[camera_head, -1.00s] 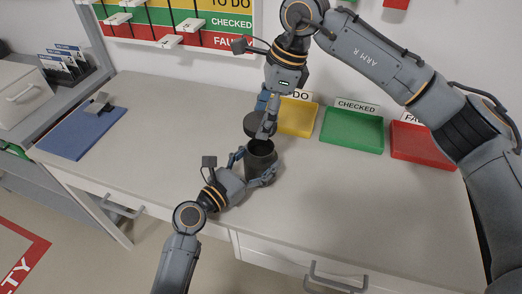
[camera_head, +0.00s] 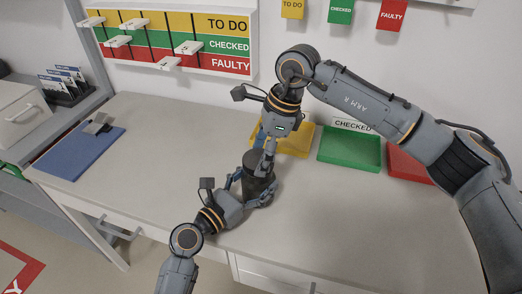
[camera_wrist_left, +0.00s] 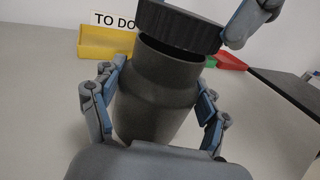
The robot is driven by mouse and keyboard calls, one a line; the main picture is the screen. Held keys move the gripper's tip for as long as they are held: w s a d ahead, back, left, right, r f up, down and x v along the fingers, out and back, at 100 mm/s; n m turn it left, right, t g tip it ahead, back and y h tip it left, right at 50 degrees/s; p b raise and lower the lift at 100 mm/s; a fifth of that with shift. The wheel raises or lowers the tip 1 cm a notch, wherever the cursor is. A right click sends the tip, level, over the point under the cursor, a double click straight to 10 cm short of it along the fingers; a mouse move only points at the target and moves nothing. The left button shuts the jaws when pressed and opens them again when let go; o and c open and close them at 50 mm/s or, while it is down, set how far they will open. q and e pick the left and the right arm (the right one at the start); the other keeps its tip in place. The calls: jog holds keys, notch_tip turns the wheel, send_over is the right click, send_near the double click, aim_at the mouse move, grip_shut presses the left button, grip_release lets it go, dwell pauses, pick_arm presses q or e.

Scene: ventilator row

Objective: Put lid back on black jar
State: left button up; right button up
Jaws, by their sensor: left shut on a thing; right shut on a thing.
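The black jar (camera_head: 260,188) stands upright on the bench near its front edge; it fills the middle of the left wrist view (camera_wrist_left: 155,95). My left gripper (camera_head: 254,190) is shut around the jar's body, with a finger on each side in the left wrist view (camera_wrist_left: 155,103). The ribbed black lid (camera_wrist_left: 180,27) is over the jar's mouth, slightly tilted, with a dark gap under its rim. In the head view the lid (camera_head: 252,160) is partly hidden by my right gripper (camera_head: 262,158), which is shut on its edge from above.
Yellow (camera_head: 296,140), green (camera_head: 349,149) and red (camera_head: 408,163) trays stand along the back of the bench. A blue mat (camera_head: 80,150) with a small grey item lies at the left. The bench right of the jar is clear.

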jog(key=shift+f, duration=0.55)
jog(key=shift+f, duration=0.6)
